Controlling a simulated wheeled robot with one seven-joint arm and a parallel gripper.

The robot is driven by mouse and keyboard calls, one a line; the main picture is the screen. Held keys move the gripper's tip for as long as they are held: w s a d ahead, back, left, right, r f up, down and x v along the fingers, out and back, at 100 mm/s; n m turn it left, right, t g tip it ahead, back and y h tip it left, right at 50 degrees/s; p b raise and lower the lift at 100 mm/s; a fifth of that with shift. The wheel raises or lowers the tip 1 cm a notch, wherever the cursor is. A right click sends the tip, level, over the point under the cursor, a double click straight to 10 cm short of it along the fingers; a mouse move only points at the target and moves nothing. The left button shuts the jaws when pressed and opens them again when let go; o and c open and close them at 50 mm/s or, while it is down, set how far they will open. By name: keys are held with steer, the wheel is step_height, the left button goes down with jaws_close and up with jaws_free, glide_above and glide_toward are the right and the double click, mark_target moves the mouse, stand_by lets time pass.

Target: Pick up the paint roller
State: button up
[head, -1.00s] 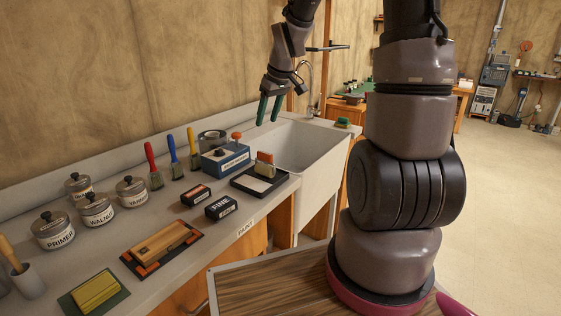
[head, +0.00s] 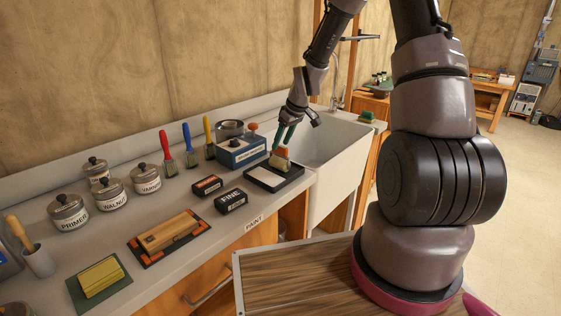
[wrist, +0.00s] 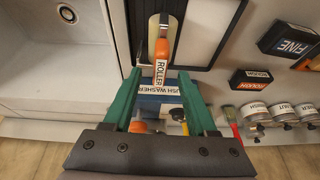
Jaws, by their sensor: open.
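The paint roller (head: 280,163) stands in a black tray (head: 292,181) near the left edge of the sink, with its orange part upward. In the wrist view the roller (wrist: 161,50), with an orange grip and a "ROLLER" label, lies straight ahead between the lines of my fingers. My gripper (head: 285,136) has green fingers and is open, just above the roller. In the wrist view my gripper (wrist: 158,76) has its fingers on either side of the label, with nothing clamped. I cannot tell whether a finger touches the roller.
A blue brush washer (head: 240,153) stands close left of the tray. Sanding blocks (head: 231,201), several labelled cans (head: 69,213) and upright brushes (head: 168,157) occupy the counter further left. The white sink (head: 335,160) is open on the right, with a green sponge (head: 367,117) on its far rim.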

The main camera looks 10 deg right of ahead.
mark_target(280, 145)
steer(key=shift+x, duration=1.6)
jaws_close()
